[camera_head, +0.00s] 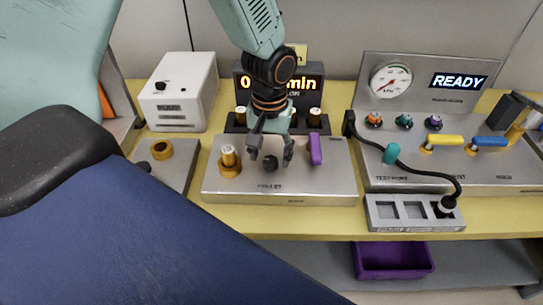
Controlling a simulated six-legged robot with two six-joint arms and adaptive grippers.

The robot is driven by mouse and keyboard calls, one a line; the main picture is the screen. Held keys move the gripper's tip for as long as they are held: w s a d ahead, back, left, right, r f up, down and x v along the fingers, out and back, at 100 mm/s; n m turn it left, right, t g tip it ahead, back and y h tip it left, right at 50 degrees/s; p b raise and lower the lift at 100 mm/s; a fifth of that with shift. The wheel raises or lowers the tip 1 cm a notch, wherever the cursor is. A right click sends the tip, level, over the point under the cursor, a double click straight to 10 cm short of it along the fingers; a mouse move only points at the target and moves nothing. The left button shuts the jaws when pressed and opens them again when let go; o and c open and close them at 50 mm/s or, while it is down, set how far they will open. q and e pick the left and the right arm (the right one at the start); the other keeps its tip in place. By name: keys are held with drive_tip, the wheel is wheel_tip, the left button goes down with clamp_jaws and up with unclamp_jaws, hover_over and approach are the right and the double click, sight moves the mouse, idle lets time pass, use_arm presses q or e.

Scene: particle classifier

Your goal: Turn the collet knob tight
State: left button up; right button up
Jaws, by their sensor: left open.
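The collet knob (270,163) is a small dark knob on the silver collet panel (320,182). My left gripper (271,158) comes down from above, with its fingers spread on both sides of the knob. It is open; whether a finger touches the knob cannot be told. A brass post (229,158) stands on the panel left of the gripper, and a purple upright piece (316,149) stands right of it. My right gripper is not in view.
A dark display (312,80) stands behind the panel. A white box (180,92) is at the back left. The right station (480,175) has a gauge (391,79), a READY screen (458,81) and coloured valves. A black hose (425,173) hangs over its front. A purple bin (394,262) sits below.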

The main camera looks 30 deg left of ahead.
use_arm(q)
drive_tip(key=shift+f, duration=0.75)
drive_tip(key=shift+r, duration=0.1)
drive_tip(key=shift+w, duration=0.1)
drive_tip(key=c, duration=1.1)
